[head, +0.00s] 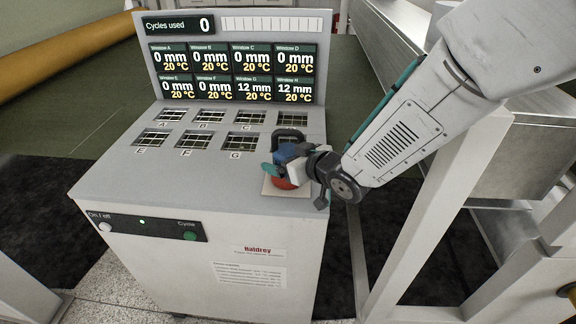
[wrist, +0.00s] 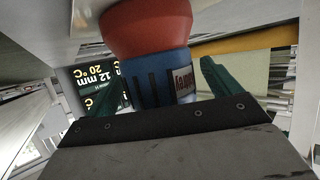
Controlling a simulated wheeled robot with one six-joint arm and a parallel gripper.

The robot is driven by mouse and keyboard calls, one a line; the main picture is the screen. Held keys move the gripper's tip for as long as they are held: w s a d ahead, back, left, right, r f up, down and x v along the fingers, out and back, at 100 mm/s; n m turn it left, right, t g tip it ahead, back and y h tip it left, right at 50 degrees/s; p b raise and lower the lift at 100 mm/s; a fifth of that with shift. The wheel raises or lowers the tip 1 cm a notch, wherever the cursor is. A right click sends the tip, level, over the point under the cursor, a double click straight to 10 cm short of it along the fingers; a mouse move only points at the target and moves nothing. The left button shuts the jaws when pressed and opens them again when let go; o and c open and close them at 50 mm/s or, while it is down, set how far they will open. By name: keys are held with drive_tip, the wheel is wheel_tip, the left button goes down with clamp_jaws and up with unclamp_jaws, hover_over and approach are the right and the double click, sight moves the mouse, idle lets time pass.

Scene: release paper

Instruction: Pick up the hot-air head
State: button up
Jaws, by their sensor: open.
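The hot-air head (head: 284,184) has a blue body and a red flared end. In the head view it is at the machine top's front right, over a pale square plate (head: 272,191), partly hidden by my gripper (head: 285,160). In the wrist view the hot-air head (wrist: 150,35) fills the upper middle, with its blue part between the teal fingers of my gripper (wrist: 160,87). The fingers are apart, with a visible gap on the right side. Whether the left finger touches the blue body I cannot tell.
The grey machine (head: 130,180) has several lettered grid windows on top and an upright display panel (head: 235,60) behind them. A dark loop-shaped part (head: 289,137) stands just behind my gripper. A white frame post (head: 425,220) rises on the right.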

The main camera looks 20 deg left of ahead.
drive_tip(key=c, duration=1.5)
drive_tip(key=shift+r, duration=0.1)
drive_tip(key=c, duration=0.4)
drive_tip(key=shift+r, duration=0.1)
